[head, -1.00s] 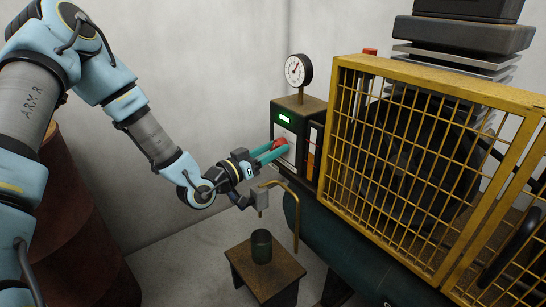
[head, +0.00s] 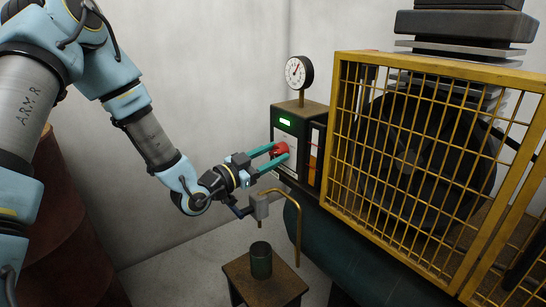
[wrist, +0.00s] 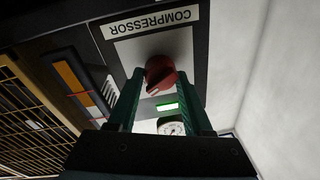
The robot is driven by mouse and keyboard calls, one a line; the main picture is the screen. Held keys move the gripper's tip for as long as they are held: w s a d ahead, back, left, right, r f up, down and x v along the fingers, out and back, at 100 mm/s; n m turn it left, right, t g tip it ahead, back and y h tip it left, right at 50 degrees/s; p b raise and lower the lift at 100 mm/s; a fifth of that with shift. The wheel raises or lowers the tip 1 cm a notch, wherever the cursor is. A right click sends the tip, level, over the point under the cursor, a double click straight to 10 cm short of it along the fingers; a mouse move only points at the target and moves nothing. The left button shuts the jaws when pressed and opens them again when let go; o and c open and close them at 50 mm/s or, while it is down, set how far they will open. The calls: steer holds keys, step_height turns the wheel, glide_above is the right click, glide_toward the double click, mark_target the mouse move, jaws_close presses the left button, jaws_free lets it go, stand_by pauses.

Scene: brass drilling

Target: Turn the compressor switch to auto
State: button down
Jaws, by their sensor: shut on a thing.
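The compressor switch is a red round knob (head: 280,149) on the pale plate of the dark control box (head: 287,120). In the wrist view the knob (wrist: 160,72) sits below an upside-down COMPRESSOR label (wrist: 150,22). In the wrist view the fingertips (wrist: 160,78) flank the knob left and right.
A green-lit display (head: 285,122) and a dial gauge (head: 299,72) are above the knob. The yellow mesh guard (head: 335,125) is close on the right. A bent brass pipe (head: 298,225) and a small stool (head: 240,283) with a dark cup (head: 261,260) are below my gripper.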

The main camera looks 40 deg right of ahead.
steer(key=shift+c, duration=1.6)
jaws_free()
steer(key=a+f, duration=0.1)
steer(key=a, duration=0.9)
steer(key=shift+a, duration=0.4)
steer(key=shift+w+f, duration=0.1)
